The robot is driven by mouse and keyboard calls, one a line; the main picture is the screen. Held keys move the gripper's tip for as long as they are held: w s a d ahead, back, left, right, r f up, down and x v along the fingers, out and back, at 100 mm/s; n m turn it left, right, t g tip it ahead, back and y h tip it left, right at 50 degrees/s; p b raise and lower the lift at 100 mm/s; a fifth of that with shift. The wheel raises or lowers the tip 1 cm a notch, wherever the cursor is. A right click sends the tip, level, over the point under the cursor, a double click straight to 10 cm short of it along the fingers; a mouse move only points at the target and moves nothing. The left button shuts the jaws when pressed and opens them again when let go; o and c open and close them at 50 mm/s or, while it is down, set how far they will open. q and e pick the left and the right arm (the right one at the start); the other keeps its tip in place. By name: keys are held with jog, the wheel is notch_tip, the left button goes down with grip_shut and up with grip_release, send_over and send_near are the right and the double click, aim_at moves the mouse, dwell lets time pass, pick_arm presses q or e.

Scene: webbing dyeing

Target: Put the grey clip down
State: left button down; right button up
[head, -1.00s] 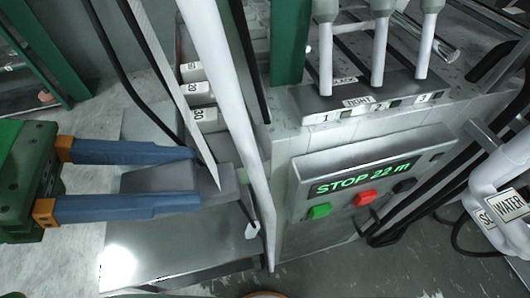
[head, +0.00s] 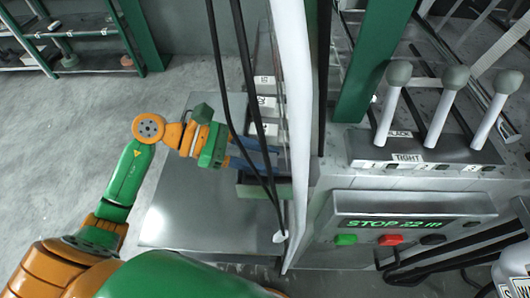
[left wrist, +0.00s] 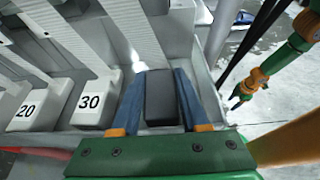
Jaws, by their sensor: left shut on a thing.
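The grey clip (left wrist: 162,98) is a dark grey block between the two blue fingers of my left gripper (left wrist: 159,76) in the left wrist view. The fingers lie along both its sides and are shut on it. In the head view my left gripper (head: 262,160) reaches right, over a dark grey tray-like part (head: 265,188) beside the machine. The clip cannot be made out there, and whether it touches anything below is unclear. A green and orange arm with a dark tip (left wrist: 239,98), seemingly my right one, shows small in the left wrist view.
White blocks marked 20 (left wrist: 38,103) and 30 (left wrist: 97,100) stand in a row left of the clip. Black cables (head: 240,95) and a white post (head: 294,110) are close to the left gripper. The control panel (head: 405,215) reads STOP 22 m. A bare metal plate (head: 185,220) lies in front.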

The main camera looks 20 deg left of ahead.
pick_arm(q)
jog(key=shift+f, duration=0.2)
jog(key=shift+d, duration=0.1)
jog(key=shift+f+b, duration=0.25)
jog(key=shift+b, duration=0.15)
jog(key=shift+c, duration=2.1)
grip_release()
jog(key=shift+r, duration=0.1)
